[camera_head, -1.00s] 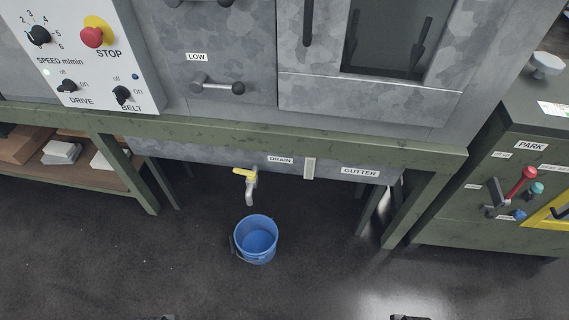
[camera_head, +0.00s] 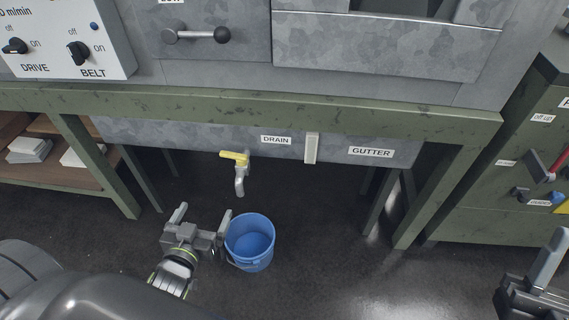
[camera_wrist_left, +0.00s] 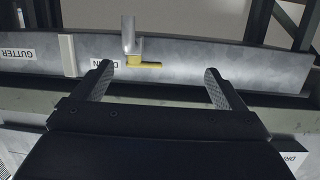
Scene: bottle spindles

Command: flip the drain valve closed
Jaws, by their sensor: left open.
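The drain valve has a yellow lever handle (camera_head: 235,156) and a grey spout (camera_head: 240,181) under the gutter, left of the DRAIN label (camera_head: 276,140). The lever points left, across the spout. My left gripper (camera_head: 202,213) is open and empty, below and left of the valve, apart from it. In the left wrist view the picture is inverted; the yellow handle (camera_wrist_left: 150,66) shows between the open fingertips (camera_wrist_left: 158,68), farther off. My right gripper (camera_head: 530,275) is at the lower right edge, partly cut off; its opening is unclear.
A blue bucket (camera_head: 250,243) stands on the floor below the spout, close to my left gripper's right finger in the picture. The green frame beam (camera_head: 330,118) runs above the gutter (camera_head: 335,150).

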